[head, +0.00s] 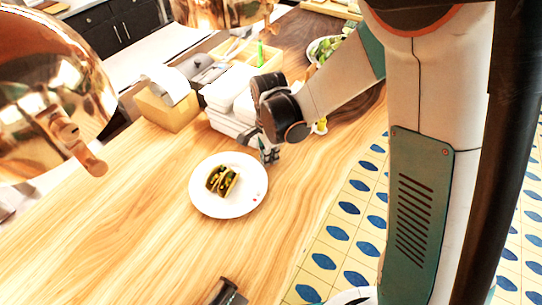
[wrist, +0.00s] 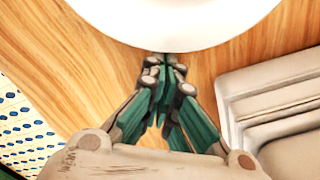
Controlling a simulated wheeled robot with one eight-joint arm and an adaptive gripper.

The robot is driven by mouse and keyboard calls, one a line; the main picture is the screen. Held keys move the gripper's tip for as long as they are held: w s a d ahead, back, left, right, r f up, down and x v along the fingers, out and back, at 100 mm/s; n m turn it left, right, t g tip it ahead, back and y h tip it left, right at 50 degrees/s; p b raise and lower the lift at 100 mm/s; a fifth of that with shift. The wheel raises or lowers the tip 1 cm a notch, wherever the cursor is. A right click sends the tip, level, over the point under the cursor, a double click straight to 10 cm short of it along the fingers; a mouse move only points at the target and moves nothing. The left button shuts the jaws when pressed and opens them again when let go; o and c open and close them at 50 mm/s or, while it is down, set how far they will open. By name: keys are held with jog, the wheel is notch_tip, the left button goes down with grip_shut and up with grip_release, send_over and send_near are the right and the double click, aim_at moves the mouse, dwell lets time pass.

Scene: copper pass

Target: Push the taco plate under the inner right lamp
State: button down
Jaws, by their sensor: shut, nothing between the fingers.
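The taco plate (head: 228,203) is a round white plate with tacos (head: 222,180) on it, lying flat on the wooden counter. My gripper (head: 268,153) is shut and empty, pointing down at the plate's far right edge in the head view. In the wrist view my gripper's closed fingertips (wrist: 168,60) are right at the rim of the white plate (wrist: 180,22); I cannot tell whether they touch. Two copper lamps show: a large one (head: 50,90) at the left and another (head: 222,10) at the top. I cannot tell which is the inner right lamp.
White stacked containers (head: 232,95) stand close behind my gripper, also at the right of the wrist view (wrist: 270,105). A yellow box (head: 165,108) stands left of them. A salad bowl (head: 322,48) is farther back. The wooden counter (head: 130,225) is clear left of the plate.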

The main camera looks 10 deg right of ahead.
aim_at(181, 198)
jog(key=s+a+b, duration=0.1)
jog(key=s+a, duration=0.2)
jog(key=a, duration=0.5)
jog(key=s+a+b, duration=0.1)
jog(key=s+a, duration=0.2)
jog(key=a, duration=0.6)
jog(key=s+a+b, duration=0.1)
jog(key=s+a, duration=0.2)
jog(key=a, duration=0.5)
jog(key=shift+a+b, duration=0.35)
jog(key=shift+a, duration=0.05)
